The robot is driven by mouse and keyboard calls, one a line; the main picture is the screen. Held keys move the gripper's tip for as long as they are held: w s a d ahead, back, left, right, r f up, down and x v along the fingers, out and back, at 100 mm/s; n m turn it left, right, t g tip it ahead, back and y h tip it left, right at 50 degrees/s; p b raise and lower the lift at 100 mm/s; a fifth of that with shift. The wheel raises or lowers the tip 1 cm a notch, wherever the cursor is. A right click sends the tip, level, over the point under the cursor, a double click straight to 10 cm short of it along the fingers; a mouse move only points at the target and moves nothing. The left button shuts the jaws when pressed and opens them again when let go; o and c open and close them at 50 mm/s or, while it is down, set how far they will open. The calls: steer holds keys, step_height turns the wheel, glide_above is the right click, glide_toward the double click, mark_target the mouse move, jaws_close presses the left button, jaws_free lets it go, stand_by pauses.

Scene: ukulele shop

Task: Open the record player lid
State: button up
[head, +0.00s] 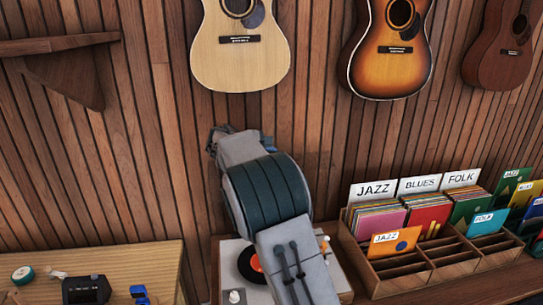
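The record player (228,285) sits on the wooden counter at bottom centre. Part of a black record (246,262) with an orange label shows on its light top, with a white knob (234,296) at front. My arm crosses over the player and covers much of it. My gripper (216,137) seems to be at the arm's far end, near the wall behind the player. Its fingers are too hidden to tell open from shut. I cannot make out the lid or its angle; whatever shows of it is behind my arm.
A wooden record crate (385,285) with jazz, blues and folk dividers stands close on the right. A lighter wooden table (145,262) with small items is at left. Guitars (240,60) hang above on the slatted wall, and a wooden shelf (60,44) is at upper left.

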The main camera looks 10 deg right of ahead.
steer(key=shift+a, duration=0.1)
steer(key=b+v, duration=0.3)
steer(key=v, duration=1)
steer(key=shift+s+a+r, duration=0.2)
steer(key=shift+a, duration=0.05)
steer(key=s+d+f+m+g+y, duration=0.25)
steer(key=s+d, duration=0.25)
steer(key=s, duration=0.3)
steer(key=s+d+f+m+g+y, duration=0.1)
steer(key=s+d+f+m+y, duration=0.15)
steer(key=s+d, duration=0.4)
steer(key=s+f+m+y, duration=0.2)
steer(key=s+f+m, duration=0.2)
steer(key=s, duration=0.7)
steer(key=s+a+f+m+y, duration=0.1)
steer(key=s+f+m, duration=0.4)
steer(key=s, duration=0.7)
step_height(320, 180, down, 2)
steer(key=shift+a+y, duration=0.25)
steer(key=shift+y, duration=0.65)
steer(key=shift+s, duration=0.1)
